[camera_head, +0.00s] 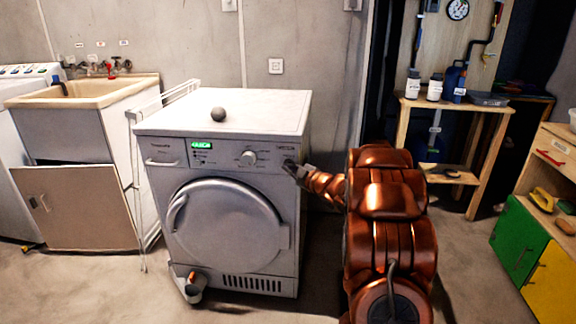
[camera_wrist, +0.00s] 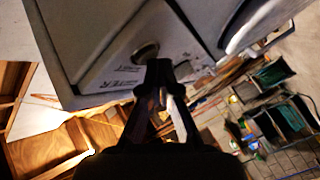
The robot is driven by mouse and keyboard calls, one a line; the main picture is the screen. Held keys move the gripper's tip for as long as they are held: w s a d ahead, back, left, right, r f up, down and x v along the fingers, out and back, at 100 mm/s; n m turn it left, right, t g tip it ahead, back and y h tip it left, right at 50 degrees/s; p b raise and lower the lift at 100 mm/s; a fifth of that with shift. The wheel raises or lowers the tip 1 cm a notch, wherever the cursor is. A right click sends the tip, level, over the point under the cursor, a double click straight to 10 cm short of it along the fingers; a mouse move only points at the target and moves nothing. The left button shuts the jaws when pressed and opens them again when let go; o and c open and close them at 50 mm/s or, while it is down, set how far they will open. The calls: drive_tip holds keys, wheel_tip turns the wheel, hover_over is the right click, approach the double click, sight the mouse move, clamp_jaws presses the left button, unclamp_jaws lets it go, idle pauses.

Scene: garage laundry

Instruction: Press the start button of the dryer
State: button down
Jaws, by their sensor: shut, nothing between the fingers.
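The white dryer (camera_head: 224,135) stands in the middle of the head view, its round door shut. Its front panel has a lit green display (camera_head: 201,145) and a round knob (camera_head: 249,158). My gripper (camera_head: 291,168) is at the panel's right end, shut and empty. In the wrist view, a round button (camera_wrist: 146,50) with printed lettering beside it sits just beyond my shut fingertips (camera_wrist: 160,70). The lettering is too small to read surely. I cannot tell whether the fingertips touch the button. In the head view my gripper seems to hide that button.
A folded white rack (camera_head: 150,170) and a sink (camera_head: 80,92) stand left. A wooden shelf (camera_head: 455,105) stands back right.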

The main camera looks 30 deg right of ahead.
idle(0.6)
drive_tip(key=shift+s+a+b, duration=0.3)
drive_tip(key=shift+s+a, duration=0.15)
drive_tip(key=shift+s, duration=0.1)
drive_tip(key=s+a+b, duration=0.1)
drive_tip(key=s+a, duration=0.2)
drive_tip(key=shift+s+a+b, duration=0.15)
drive_tip(key=shift+s+b, duration=0.25)
idle(0.3)
idle(0.7)
